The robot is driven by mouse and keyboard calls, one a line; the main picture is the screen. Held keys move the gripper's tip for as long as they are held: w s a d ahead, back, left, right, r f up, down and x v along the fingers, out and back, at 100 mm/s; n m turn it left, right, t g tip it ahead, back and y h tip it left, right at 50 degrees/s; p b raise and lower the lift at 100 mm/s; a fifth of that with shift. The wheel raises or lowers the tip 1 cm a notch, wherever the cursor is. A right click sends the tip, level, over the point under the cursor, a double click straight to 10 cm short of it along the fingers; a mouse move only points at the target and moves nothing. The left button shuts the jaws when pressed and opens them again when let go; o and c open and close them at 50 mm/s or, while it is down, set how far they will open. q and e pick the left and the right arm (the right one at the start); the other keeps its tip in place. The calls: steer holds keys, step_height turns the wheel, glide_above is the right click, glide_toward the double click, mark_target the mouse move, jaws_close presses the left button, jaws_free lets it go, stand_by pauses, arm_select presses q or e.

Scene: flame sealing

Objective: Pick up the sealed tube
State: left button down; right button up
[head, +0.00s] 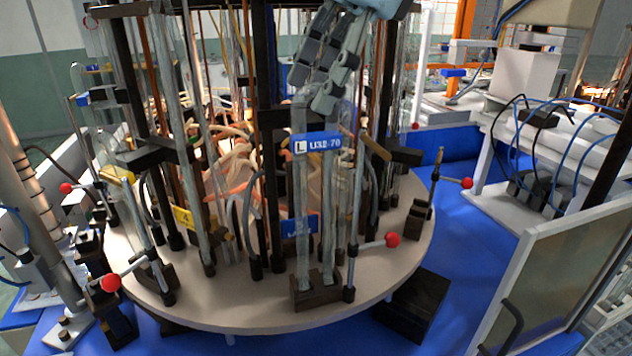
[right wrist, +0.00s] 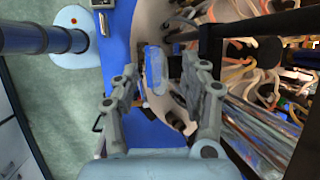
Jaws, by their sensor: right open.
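Two clear glass tubes stand upright side by side in a dark block (head: 317,290) at the front of a round table, in the head view. A blue label reading "L U32-70" (head: 317,142) crosses them. I cannot tell whether the left tube (head: 303,190) or the right tube (head: 330,195) is sealed. My right gripper (head: 312,88) comes down from above with its fingers at the tops of the tubes. The right wrist view shows this gripper (right wrist: 158,72) open, with a translucent bluish piece (right wrist: 155,68) between its fingers. Contact is unclear. My left gripper is out of view.
The round table (head: 220,300) carries several more tubes, dark posts and thin rods around orange and pink hoses (head: 240,165). Red-knobbed levers (head: 392,240) stick out at its rim. A framed glass panel (head: 550,290) stands at right.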

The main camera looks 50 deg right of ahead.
steer(key=shift+x, duration=0.8)
steer(key=shift+c, duration=0.2)
jaws_close()
